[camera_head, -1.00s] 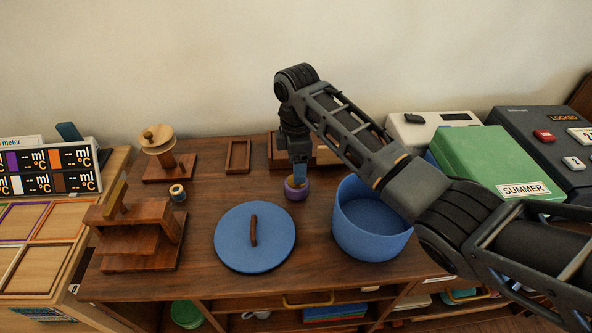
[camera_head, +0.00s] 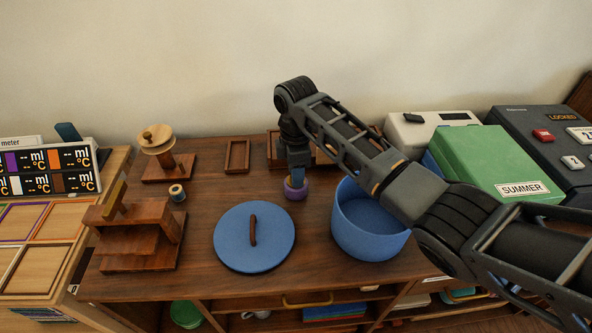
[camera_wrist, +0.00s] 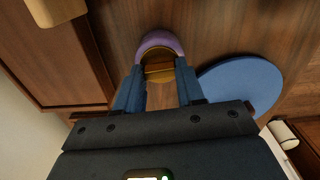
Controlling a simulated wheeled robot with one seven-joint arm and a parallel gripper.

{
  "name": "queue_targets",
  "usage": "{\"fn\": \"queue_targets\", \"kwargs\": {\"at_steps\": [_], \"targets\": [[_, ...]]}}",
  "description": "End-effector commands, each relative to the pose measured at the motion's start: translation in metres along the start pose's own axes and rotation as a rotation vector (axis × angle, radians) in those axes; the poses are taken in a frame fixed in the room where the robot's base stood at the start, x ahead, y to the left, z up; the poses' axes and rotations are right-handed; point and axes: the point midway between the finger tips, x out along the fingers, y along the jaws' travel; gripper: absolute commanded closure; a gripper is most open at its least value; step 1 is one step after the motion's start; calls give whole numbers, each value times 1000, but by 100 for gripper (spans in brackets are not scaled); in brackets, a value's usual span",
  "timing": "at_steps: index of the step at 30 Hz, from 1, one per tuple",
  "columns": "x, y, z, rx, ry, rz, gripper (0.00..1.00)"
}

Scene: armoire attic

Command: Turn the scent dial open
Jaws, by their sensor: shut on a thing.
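A small round purple piece with a gold-brown middle, which appears to be the scent dial (camera_head: 296,192), stands on the dark wooden top between the blue lid and the blue pot. The wrist view shows its purple rim (camera_wrist: 160,40) and the gold-brown part. My gripper (camera_head: 297,181) points down over it. In the wrist view, the blue fingers (camera_wrist: 158,80) sit on either side of the gold-brown part, shut on it. The fingers hide part of the dial, and I cannot read its setting.
The round blue lid (camera_head: 254,238) lies to the left, and the open blue pot (camera_head: 368,240) stands close to the right under my arm. A wooden stepped stand (camera_head: 135,235) and a small spool (camera_head: 177,192) are farther left. The green SUMMER box (camera_head: 497,163) is at right.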

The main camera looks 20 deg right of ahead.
Motion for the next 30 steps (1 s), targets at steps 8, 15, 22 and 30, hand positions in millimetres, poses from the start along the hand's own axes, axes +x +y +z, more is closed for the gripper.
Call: {"fn": "queue_targets", "kwargs": {"at_steps": [8, 15, 22, 30], "targets": [[0, 0, 0, -4, 0, -1, 93], [-1, 0, 0, -67, 0, -1, 93], [-1, 0, 0, -224, 0, -2, 93], [-1, 0, 0, -478, 0, 0, 93]]}}
